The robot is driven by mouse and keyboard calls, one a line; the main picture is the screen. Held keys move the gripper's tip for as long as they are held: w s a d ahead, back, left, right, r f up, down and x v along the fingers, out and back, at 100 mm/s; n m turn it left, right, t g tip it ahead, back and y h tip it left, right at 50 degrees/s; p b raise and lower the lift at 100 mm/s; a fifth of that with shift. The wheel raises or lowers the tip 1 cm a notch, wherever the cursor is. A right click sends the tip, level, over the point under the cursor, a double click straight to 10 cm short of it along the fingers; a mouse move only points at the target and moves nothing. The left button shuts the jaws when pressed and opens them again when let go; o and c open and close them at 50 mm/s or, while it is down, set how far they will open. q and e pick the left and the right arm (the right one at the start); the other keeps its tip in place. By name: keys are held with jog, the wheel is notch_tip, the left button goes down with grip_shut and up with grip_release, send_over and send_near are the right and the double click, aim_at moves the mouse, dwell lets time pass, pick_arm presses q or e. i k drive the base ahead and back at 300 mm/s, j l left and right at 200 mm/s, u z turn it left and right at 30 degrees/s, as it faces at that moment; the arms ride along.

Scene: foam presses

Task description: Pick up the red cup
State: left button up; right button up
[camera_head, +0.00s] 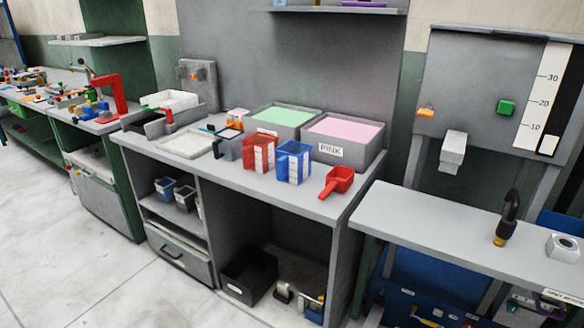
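A red cup (248,155) with white panels on its side stands upright on the grey workbench (225,183), near the middle of the picture. A blue cup (281,165) of similar shape stands close to its right. A smaller red scoop-like cup (343,179) with a handle pointing toward the front left lies further right, near the bench's front right corner. Neither of my grippers shows in the head view.
Behind the cups are a bin of green material (283,115) and a bin of pink material labelled PINK (350,131). A grey cup (229,146) and a shallow white tray (186,143) are to the left. A lower table (450,240) with a black-handled tool (507,217) is at right.

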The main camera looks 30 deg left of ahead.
aim_at(258, 155)
jog(key=i+j+z, duration=0.25)
jog(key=j, duration=1.55)
jog(key=k+j+z, duration=0.1)
jog(key=j+z, duration=0.2)
jog(key=j, duration=1.45)
